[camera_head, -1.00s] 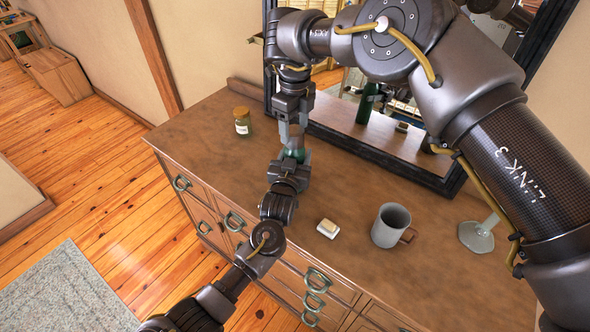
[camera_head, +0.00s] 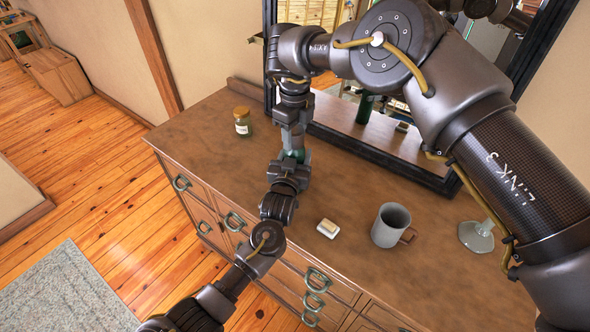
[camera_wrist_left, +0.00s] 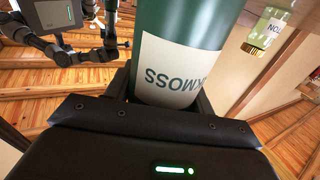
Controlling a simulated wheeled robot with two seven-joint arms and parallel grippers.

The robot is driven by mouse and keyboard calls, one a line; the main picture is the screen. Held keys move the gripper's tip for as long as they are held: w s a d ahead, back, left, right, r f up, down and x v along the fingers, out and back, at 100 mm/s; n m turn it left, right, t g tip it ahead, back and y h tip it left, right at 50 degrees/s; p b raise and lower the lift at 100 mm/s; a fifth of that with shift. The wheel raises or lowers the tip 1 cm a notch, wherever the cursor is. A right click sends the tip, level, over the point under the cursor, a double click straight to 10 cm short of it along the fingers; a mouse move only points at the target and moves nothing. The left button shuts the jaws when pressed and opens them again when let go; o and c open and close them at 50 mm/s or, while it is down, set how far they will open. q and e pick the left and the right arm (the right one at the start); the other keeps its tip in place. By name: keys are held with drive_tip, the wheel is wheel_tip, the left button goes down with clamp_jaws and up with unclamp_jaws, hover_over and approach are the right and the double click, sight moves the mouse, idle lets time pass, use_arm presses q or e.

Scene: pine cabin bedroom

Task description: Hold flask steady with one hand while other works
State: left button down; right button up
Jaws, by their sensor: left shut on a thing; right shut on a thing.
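The green flask (camera_head: 299,154) stands upright over the dresser top, mostly hidden between my two grippers. In the left wrist view the flask (camera_wrist_left: 181,55) is large, with a pale label ending in "KMOSS". My left gripper (camera_head: 291,163) is shut around its labelled body from the front; its dark fingers (camera_wrist_left: 163,95) flank the flask. My right gripper (camera_head: 293,138) comes down from above and is shut at the flask's top. What exactly the right fingers grip there is hidden.
A small labelled jar (camera_head: 242,121) stands at the back left of the dresser (camera_head: 205,130). A dark-framed mirror (camera_head: 400,150) is behind, close to my right arm.

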drive_tip(key=m, duration=1.4)
drive_tip(key=shift+m, duration=0.4)
drive_tip(key=m, duration=0.4)
use_arm(q)
drive_tip(key=shift+f, duration=0.1)
use_arm(e)
drive_tip(key=o, duration=1.1)
drive_tip(key=shift+o, duration=0.2)
drive_tip(key=shift+r, duration=0.1)
wheel_tip(320, 180, up, 7)
drive_tip(key=shift+r, duration=0.15)
use_arm(q)
drive_tip(key=shift+c, duration=2.3)
unclamp_jaws()
